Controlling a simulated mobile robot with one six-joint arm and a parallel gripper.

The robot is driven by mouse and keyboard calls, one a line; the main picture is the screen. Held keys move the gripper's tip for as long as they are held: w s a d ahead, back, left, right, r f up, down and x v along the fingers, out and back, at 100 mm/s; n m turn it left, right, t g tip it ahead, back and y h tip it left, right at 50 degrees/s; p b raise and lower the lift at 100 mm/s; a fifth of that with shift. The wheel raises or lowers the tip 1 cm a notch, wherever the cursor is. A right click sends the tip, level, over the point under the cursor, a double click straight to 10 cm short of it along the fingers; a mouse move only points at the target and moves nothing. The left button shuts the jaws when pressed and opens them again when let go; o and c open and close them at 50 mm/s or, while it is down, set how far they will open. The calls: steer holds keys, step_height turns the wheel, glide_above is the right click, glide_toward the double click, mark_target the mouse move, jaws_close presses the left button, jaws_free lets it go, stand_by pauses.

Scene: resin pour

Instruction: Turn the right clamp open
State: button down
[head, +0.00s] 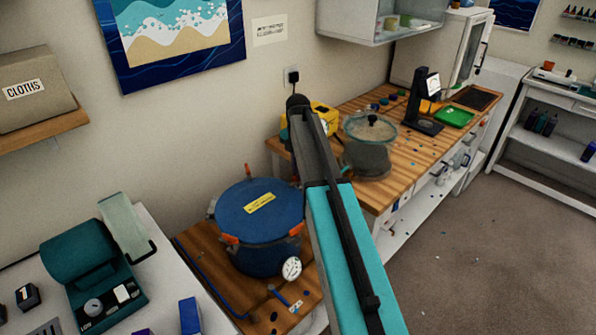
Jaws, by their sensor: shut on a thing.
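A blue pressure pot (262,205) with a blue lid and a yellow label stands on a wooden surface at the lower middle of the head view. An orange-red tip stands upright at the back of the lid. A round gauge is on the pot's front right. My arm crosses in front of the pot's right edge, and my gripper is not visible. Any contact with a clamp is hidden.
A glass-lidded pot (368,150) stands on the wooden workbench (350,195) behind my arm, beside a yellow case (325,117). A teal machine (90,270) is on the white table at left. Open floor lies at the right.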

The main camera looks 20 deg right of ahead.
steer(key=shift+m, duration=0.5)
steer(key=m, duration=0.9)
steer(key=shift+m, duration=0.3)
steer(key=m, duration=0.3)
steer(key=shift+m+p, duration=0.3)
steer(key=shift+m, duration=1.9)
steer(key=shift+w, duration=0.1)
steer(key=c, duration=1.8)
jaws_free()
steer(key=shift+c, duration=0.2)
